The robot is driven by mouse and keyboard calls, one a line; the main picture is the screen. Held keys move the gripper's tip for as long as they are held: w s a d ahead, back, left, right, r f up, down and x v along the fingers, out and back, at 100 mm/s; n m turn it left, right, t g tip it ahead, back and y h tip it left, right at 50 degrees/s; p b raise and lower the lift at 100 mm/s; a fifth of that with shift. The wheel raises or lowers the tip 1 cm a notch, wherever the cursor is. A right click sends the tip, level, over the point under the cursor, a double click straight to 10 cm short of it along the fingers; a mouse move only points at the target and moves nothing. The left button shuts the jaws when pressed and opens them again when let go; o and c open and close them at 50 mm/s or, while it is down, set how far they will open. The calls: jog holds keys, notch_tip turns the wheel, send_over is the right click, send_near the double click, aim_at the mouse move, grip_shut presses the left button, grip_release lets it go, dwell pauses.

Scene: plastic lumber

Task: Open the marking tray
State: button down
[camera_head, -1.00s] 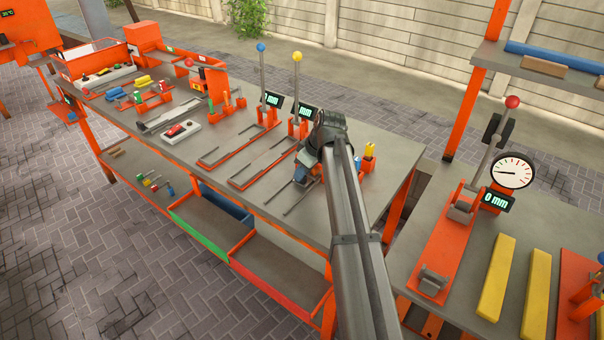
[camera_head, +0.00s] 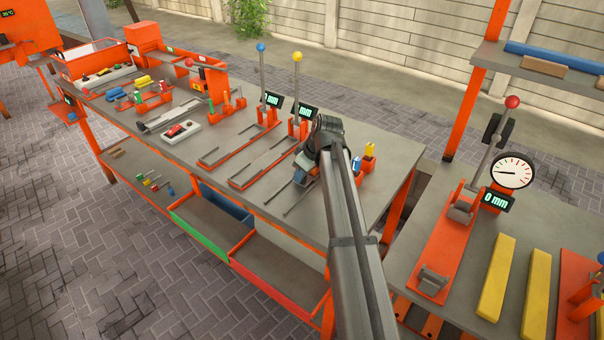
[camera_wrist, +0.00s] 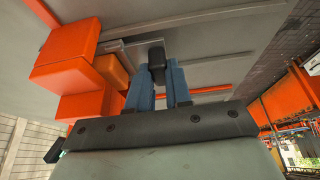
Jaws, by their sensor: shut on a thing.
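My gripper (camera_wrist: 158,78) has blue fingers, shut on a small dark knob (camera_wrist: 157,60) in the wrist view. The knob is at a thin grey strip on the grey bench surface. In the head view my gripper (camera_head: 301,177) is low over the right part of the long bench, beside thin rails, largely covered by my arm. The marking tray cannot be told apart for sure; its body may be hidden by the arm and gripper. Whether the knob belongs to it is not clear.
Orange blocks (camera_wrist: 75,65) stand close left of the fingers in the wrist view. Levers with a blue knob (camera_head: 261,47) and a yellow knob (camera_head: 297,56) rise behind. Orange holders (camera_head: 366,160) stand to the right. Green-fronted (camera_head: 198,238) and red-fronted (camera_head: 268,287) bins sit below.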

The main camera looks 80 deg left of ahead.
jog(key=shift+d+f, duration=0.15)
jog(key=s+d, duration=0.8)
jog(key=shift+s+d, duration=0.1)
jog(key=shift+d, duration=0.05)
jog(key=c, duration=1.3)
grip_release()
jog(key=shift+f, duration=0.1)
jog(key=v, duration=1.4)
jog(key=shift+a, duration=0.2)
jog(key=shift+s, duration=0.15)
